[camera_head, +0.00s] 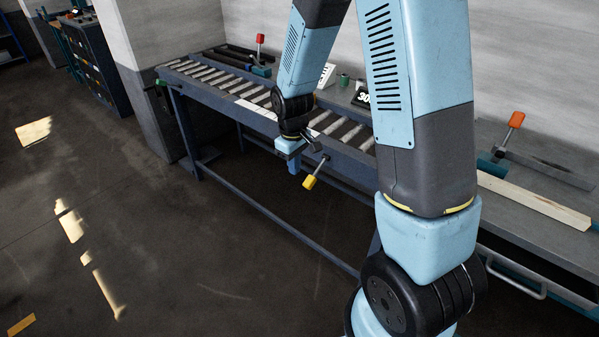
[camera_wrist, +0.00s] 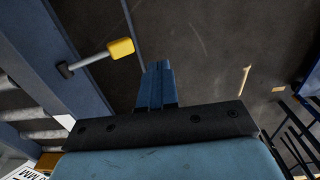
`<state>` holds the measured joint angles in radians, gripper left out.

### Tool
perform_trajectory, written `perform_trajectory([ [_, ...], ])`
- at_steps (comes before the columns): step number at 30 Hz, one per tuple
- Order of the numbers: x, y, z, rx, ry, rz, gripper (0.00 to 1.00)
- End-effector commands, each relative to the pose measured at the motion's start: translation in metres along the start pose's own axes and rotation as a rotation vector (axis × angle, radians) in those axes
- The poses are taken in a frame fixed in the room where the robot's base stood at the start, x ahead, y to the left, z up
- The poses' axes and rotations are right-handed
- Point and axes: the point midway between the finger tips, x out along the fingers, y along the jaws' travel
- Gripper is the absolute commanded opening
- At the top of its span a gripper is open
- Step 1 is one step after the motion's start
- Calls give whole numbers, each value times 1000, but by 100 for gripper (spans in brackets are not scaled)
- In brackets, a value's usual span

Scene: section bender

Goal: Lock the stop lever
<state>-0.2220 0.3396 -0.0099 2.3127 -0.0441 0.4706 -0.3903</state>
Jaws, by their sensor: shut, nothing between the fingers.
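A lever with a yellow handle (camera_head: 310,182) sticks out from the front rail of the roller table (camera_head: 226,99), its handle pointing down and toward the floor. In the wrist view the yellow handle (camera_wrist: 121,48) lies to the left of my fingers, on a short rod from a dark pivot on the blue rail. My gripper (camera_head: 293,168) points down in front of the rail, just left of the handle and apart from it. Its fingers (camera_wrist: 156,84) are together with nothing between them. I cannot tell from the frames which lever is the stop lever or whether it is locked.
A red-handled lever (camera_head: 260,40) stands at the table's far end. An orange-handled lever (camera_head: 516,120) stands on the right bench, near a wooden bar (camera_head: 534,200). A small black display (camera_head: 361,97) sits behind the rollers. The floor (camera_head: 180,255) in front is clear.

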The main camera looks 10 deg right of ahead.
Motion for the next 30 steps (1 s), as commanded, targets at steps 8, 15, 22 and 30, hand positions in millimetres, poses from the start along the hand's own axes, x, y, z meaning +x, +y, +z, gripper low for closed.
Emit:
perform_trajectory([
  [8, -27, -14, -1, -1, 2, 1, 0],
  [15, -32, -17, 0, 1, 0, 1, 0],
  [22, -32, -16, 0, 1, 0, 1, 0],
  [30, -45, -14, 4, 23, 17, 7, 0],
])
